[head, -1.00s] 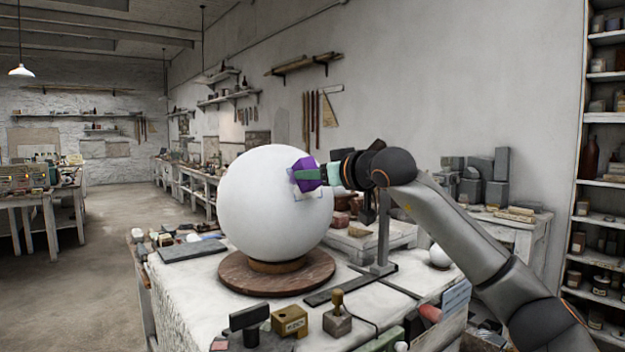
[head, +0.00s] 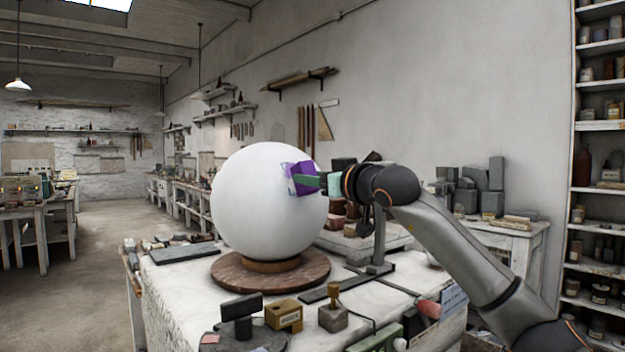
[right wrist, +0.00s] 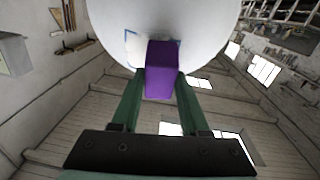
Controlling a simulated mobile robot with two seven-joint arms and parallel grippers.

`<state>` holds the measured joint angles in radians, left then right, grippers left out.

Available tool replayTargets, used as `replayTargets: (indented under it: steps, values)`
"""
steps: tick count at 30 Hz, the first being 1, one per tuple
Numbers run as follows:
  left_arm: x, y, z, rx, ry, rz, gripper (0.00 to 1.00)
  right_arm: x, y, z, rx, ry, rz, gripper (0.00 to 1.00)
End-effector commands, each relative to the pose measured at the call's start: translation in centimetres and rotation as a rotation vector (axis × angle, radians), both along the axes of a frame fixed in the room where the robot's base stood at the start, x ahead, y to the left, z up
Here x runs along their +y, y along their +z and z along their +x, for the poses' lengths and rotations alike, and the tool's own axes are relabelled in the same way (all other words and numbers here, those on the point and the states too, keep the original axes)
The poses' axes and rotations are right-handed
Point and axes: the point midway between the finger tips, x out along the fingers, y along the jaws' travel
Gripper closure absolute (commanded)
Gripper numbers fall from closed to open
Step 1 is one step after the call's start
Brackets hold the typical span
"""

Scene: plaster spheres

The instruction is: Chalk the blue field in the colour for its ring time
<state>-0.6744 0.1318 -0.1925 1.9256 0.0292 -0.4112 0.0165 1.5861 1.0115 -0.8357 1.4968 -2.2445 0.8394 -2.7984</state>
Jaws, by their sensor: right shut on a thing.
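The large white plaster sphere (head: 262,210) stands on a round wooden turntable (head: 232,275). My right gripper (head: 302,181) is at the sphere's upper right side, shut on a purple chalk block (head: 307,189). In the right wrist view the purple block (right wrist: 163,85) sits between the green fingers, with its far end at the sphere's surface; I cannot tell whether it touches. A small blue-edged field (right wrist: 133,52) shows beside and behind the block, with a pale inside. The block and fingers hide the rest of it. My left gripper is not in view.
A dark T-shaped block (head: 238,315), an ochre box (head: 285,314) and a stamp with a wooden knob (head: 333,316) stand at the front of the table. A dark slab (head: 185,253) lies at the left. A metal stand (head: 378,250) rises right of the sphere.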

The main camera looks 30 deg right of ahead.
Motion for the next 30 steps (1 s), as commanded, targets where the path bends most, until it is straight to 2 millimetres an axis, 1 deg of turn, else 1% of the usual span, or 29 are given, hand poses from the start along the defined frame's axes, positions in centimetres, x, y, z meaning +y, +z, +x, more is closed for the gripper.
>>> replayTargets:
  steps: [8,23,30]
  values:
    - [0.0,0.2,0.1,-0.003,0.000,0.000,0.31,0.0,0.0,0.2,-0.001,0.000,0.000,1.00]
    - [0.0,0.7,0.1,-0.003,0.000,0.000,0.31,0.0,-0.3,1.2,-0.001,0.000,0.000,1.00]
    - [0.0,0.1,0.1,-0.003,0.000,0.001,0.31,-0.1,-1.1,0.8,0.000,-0.001,0.000,1.00]
